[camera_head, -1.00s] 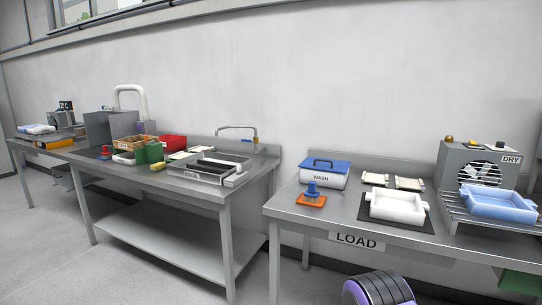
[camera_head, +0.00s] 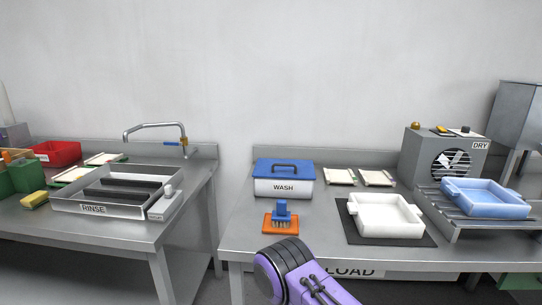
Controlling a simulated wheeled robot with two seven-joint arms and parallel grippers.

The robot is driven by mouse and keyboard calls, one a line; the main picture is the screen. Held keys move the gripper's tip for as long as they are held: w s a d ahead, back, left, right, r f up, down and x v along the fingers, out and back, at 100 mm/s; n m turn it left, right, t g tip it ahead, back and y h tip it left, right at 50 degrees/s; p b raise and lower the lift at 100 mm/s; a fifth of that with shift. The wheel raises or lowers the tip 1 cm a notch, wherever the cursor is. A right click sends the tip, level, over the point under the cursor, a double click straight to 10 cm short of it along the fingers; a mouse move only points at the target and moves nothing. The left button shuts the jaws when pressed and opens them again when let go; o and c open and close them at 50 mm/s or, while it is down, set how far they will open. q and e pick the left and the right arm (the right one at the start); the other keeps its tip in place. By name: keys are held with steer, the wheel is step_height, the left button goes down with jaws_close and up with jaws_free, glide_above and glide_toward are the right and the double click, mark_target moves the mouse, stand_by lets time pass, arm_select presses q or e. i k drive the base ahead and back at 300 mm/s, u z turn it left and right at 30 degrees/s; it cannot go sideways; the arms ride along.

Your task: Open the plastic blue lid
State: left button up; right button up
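The blue plastic lid (camera_head: 272,171) sits closed on the white box marked WASH (camera_head: 284,188), on the right-hand table near the wall. The lid has a dark raised handle on top. A purple and dark grey part of my arm shows at the bottom centre, in front of the table. No gripper fingers are in view.
A brush on an orange base (camera_head: 281,223) stands just in front of the box. A white tray (camera_head: 384,220) on a dark mat is to its right, with a blue tray (camera_head: 484,197) on a rack beyond. Flat pale pieces (camera_head: 341,177) lie beside the box. The rinse sink (camera_head: 93,208) is left, across a gap.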

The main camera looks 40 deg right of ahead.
mark_target(265, 167)
steer(key=z, duration=1.65)
